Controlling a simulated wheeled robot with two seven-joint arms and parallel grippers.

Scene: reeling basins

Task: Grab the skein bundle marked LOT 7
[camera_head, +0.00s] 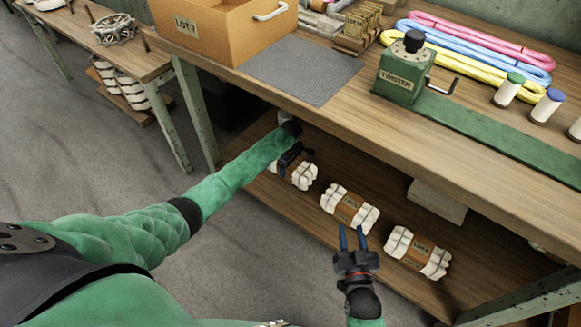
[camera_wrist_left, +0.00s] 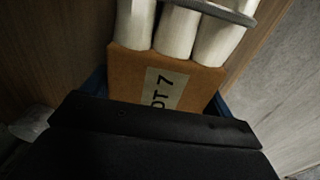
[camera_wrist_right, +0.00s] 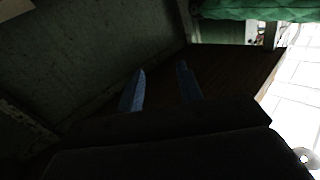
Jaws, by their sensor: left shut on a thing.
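The LOT 7 skein bundle (camera_wrist_left: 185,90) fills the left wrist view: white skeins, an orange-brown wrap, and a tag reading "OT 7" with its first letter hidden. In the head view this bundle (camera_head: 303,174) is on the lower shelf, partly covered by my left gripper (camera_head: 296,156). My left gripper is shut on it, with blue fingers at both sides of the wrap (camera_wrist_left: 158,98). My right gripper (camera_head: 352,235) is open and empty, its fingers apart (camera_wrist_right: 161,88), in front of the shelf between two other bundles.
Two similar bundles, a middle one (camera_head: 338,201) and a right one (camera_head: 400,240), lie on the lower shelf (camera_head: 390,285). The bench top (camera_head: 430,125) overhangs it.

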